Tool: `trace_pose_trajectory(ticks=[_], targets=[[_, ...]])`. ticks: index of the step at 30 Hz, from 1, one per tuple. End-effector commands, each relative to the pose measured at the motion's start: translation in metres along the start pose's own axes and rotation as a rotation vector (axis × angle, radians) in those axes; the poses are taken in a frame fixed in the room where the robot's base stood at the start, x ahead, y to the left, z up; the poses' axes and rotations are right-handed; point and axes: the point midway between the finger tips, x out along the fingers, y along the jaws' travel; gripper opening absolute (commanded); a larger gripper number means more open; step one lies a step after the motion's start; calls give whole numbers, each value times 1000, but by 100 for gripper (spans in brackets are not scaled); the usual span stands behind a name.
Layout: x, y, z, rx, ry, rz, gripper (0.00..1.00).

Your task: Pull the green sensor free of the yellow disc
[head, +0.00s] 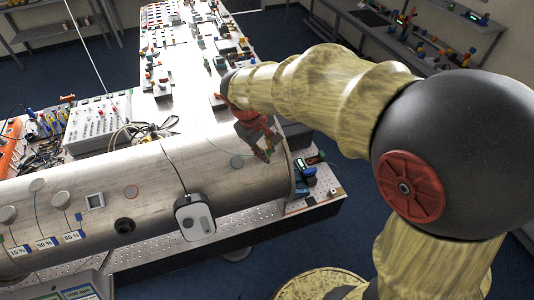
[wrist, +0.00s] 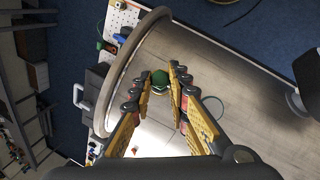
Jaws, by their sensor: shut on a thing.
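The green sensor (wrist: 160,78) is a small rounded green piece near the open end of the big metal pipe (head: 90,215). My gripper (wrist: 161,88) is shut on it, with one fingertip on each side. In the head view my gripper (head: 264,153) is over the pipe's upper right side, close to its end rim. The sensor is mostly hidden by the fingers there. I cannot make out the yellow disc in either view; the fingers and the sensor may cover it. I cannot tell whether the sensor touches the pipe.
A grey round patch (head: 237,162) lies on the pipe left of my gripper. A white box-like device (head: 194,216) is strapped to the pipe's front. A control panel (head: 98,122) stands behind the pipe. Small devices (head: 308,171) sit on the table past the pipe's end.

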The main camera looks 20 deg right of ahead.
Motion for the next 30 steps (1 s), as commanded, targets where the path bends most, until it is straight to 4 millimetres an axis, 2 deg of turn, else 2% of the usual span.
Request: trace_pose_trajectory(ticks=[9, 22, 30], targets=[[-1, 0, 0, 0, 0, 0, 0], [-17, 0, 9, 0, 2, 0, 0], [-19, 0, 11, 0, 0, 0, 0]])
